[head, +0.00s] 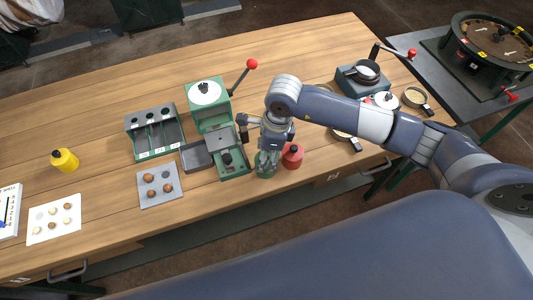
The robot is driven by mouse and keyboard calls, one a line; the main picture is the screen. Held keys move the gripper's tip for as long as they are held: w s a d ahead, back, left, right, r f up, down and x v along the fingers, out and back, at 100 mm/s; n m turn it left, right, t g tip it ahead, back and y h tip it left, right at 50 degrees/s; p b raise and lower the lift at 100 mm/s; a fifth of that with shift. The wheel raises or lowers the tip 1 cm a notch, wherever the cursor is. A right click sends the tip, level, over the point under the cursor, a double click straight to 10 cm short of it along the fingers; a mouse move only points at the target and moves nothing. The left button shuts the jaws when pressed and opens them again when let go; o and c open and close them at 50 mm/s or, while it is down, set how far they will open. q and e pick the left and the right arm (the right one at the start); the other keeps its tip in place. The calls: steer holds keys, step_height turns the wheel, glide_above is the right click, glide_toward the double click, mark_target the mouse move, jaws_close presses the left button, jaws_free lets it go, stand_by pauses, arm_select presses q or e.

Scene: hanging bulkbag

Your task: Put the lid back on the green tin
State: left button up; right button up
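My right arm comes in from the right, and its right gripper (268,159) points down at the table's front edge, directly over the green tin (265,173). The fingers overlap the tin's top in this view. Whether they touch it or hold a lid, and how far apart they are, I cannot tell. The tin's rim and opening are hidden by the gripper. I cannot make out a separate lid for the green tin with certainty. My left gripper is not in view.
A red tin (292,158) with a dark knob stands close right of the green tin. The green machine (211,108) with a red-knobbed lever stands behind left. A grey tray (151,196) holds several brown balls. A yellow tin (65,161) stands far left.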

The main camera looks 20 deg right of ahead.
stand_by(0.3)
steer(key=o, duration=1)
steer(key=shift+c, duration=0.2)
steer(key=o, duration=0.5)
steer(key=shift+r+p, duration=1.85)
steer(key=shift+r, duration=1.7)
